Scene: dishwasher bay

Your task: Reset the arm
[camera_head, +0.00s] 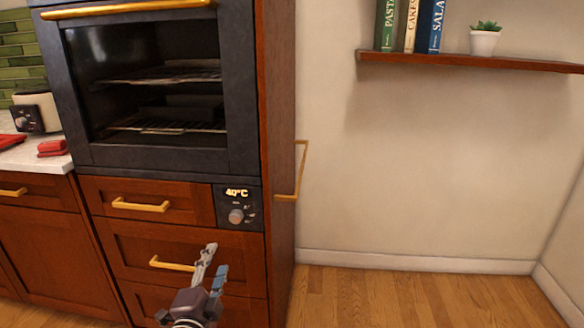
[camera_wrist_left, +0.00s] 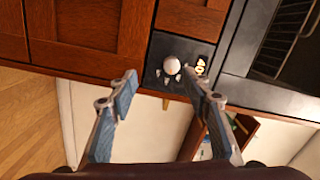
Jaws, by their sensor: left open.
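My left gripper (camera_head: 212,274) is low in the head view, in front of the wooden drawers below the oven. In the left wrist view my left gripper (camera_wrist_left: 165,88) has its two fingers spread apart, with nothing between them. Beyond the fingertips is the oven control panel (camera_wrist_left: 182,58) with a round knob (camera_wrist_left: 172,65). The panel (camera_head: 239,207) also shows in the head view, reading about 40°C, with its knob (camera_head: 236,216) below the digits. The fingers look apart from the panel. My right gripper is in neither view.
The dark oven (camera_head: 150,152) with a gold handle (camera_head: 125,8) is above the drawers. A gold rail (camera_head: 302,170) sticks out from the cabinet side. A shelf (camera_head: 470,62) with books and a potted plant (camera_head: 484,38) is on the right wall. The wooden floor (camera_head: 410,297) at right is clear.

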